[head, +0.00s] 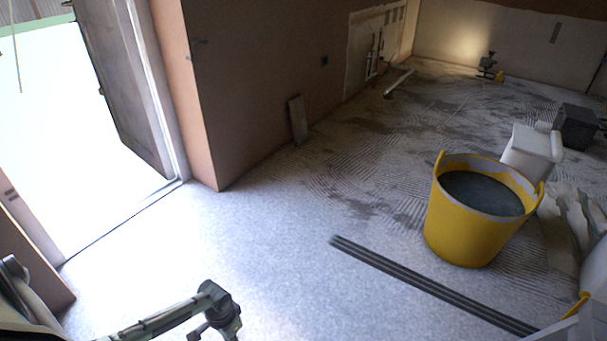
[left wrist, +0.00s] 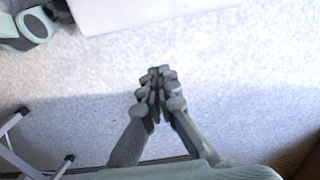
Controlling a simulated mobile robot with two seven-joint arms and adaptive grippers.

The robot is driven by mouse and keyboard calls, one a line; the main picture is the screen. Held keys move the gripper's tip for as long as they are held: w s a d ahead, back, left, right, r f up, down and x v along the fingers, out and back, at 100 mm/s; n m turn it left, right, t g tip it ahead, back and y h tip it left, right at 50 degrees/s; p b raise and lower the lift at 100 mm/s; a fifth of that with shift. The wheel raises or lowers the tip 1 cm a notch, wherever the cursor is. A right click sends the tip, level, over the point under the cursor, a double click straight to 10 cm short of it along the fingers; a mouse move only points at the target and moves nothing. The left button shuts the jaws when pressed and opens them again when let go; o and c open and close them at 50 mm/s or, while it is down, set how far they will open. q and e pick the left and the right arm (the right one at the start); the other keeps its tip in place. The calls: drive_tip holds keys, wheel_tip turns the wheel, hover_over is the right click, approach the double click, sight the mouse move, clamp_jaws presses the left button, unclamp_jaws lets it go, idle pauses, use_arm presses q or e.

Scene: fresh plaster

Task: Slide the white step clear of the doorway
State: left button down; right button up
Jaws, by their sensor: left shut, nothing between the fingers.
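The doorway (head: 85,130) is at the left of the head view, bright, with its dark door open. I see no step on the floor at its threshold. A white block-like piece (head: 532,148) stands behind the yellow bucket; I cannot tell if it is the white step. A white flat-edged thing (left wrist: 150,12) shows at the top of the left wrist view, cut off; I cannot tell what it is. My left gripper (head: 215,318) hangs over bare floor at the bottom of the head view. In the left wrist view its fingers (left wrist: 157,78) are together and empty.
A yellow bucket (head: 460,240) of grey mix stands at right, beside long dark strips (head: 420,280). Thin legs with black feet (left wrist: 40,150) show at lower left in the wrist view. The floor between doorway and strips is clear.

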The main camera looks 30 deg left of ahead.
use_arm(q)
drive_tip(key=s+d+t+y, duration=0.1)
drive_tip(key=s+d, duration=0.4)
drive_tip(key=d, duration=0.6)
drive_tip(key=shift+m+t, duration=0.4)
drive_tip(key=shift+t, duration=0.3)
